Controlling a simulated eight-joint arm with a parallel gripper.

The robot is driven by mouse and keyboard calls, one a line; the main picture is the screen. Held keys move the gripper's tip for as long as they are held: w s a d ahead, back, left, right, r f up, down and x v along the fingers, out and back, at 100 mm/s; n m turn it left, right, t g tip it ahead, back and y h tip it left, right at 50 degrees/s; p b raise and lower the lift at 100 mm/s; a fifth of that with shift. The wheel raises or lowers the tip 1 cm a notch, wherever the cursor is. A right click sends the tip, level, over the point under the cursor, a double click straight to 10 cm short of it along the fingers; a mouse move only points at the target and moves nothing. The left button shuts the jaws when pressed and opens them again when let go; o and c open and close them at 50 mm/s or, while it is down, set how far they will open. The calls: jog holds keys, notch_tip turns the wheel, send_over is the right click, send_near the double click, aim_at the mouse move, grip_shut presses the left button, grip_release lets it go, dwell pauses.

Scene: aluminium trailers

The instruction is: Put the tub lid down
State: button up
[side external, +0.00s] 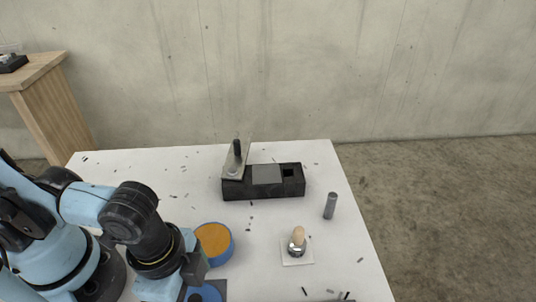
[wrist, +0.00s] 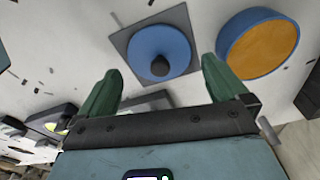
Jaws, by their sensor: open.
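The blue tub lid (wrist: 158,45) is a round disc with a dark knob. It lies knob up on a dark grey square plate (wrist: 181,15). In the side view the lid (side external: 208,294) is at the bottom edge, partly cut off. The blue tub (wrist: 233,38) stands beside the plate, open, with an orange top surface; it also shows in the side view (side external: 230,252). My gripper (wrist: 161,67) is open and empty, its green fingers on either side of the knob and apart from it. In the side view my wrist partly hides the area by the lid.
A black block with slots (side external: 262,191) stands at the back with a tilted plate and dark handle on it. A grey cylinder (side external: 330,206) stands at the right. A wooden-topped knob piece (side external: 297,238) sits on a white square. Small dark scraps lie scattered on the white table (side external: 150,170).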

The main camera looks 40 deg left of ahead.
jog(key=shift+a+r, duration=0.55)
jog(key=shift+r, duration=4.6)
jog(key=w+a+n+t+y, duration=0.1)
jog(key=w+a+n+t, duration=0.5)
jog(key=w+a+n, duration=0.5)
jog(key=w+a, duration=0.6)
jog(key=shift+r, duration=0.35)
